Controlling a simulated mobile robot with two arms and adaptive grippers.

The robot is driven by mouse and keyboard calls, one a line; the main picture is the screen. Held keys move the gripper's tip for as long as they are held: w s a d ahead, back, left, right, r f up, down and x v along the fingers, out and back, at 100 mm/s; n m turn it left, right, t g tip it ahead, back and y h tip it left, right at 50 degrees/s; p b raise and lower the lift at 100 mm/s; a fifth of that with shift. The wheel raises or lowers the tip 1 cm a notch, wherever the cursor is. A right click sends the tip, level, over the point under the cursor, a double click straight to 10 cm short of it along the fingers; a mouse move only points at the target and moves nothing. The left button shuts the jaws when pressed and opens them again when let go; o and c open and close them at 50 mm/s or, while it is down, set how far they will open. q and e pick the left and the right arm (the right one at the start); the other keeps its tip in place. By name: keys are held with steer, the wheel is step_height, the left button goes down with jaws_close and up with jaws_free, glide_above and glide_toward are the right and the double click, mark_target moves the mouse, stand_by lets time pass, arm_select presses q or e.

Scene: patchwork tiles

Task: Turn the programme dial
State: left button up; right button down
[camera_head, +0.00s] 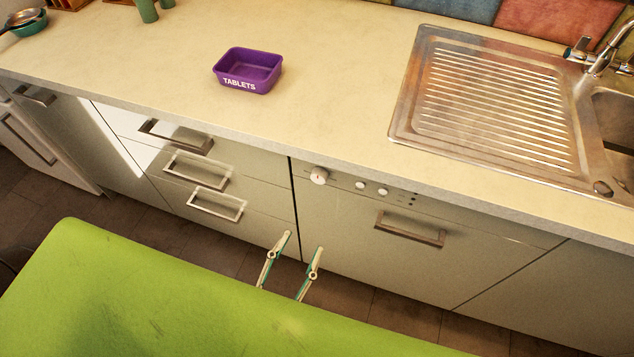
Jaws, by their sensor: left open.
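The programme dial (319,176) is a round pale knob at the left end of the control strip of the dishwasher front (370,255). Two smaller round buttons (371,187) and several dark dots sit to its right. My left gripper (303,241) shows below the dial, in front of the cabinet fronts. Its two fingers point up and stand apart, with nothing between them. It is apart from the dial in the picture. The rest of that arm is hidden behind the green surface. My right gripper is not in view.
A large green surface (150,290) fills the lower left foreground. Handles stick out from the drawers (215,204) and the dishwasher door (410,229). The counter (330,80) holds a purple TABLETS tub (247,71) and a metal sink drainer (490,100).

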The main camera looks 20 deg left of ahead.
mark_target(317, 179)
arm_select(q)
step_height(317, 179, up, 4)
steer(key=a+n, duration=0.2)
steer(key=n, duration=0.1)
steer(key=shift+t+y, duration=0.4)
steer(key=w, duration=0.9)
steer(key=w+d, duration=0.1)
steer(key=w, duration=0.4)
steer(key=shift+r, duration=0.1)
steer(key=c, duration=1.1)
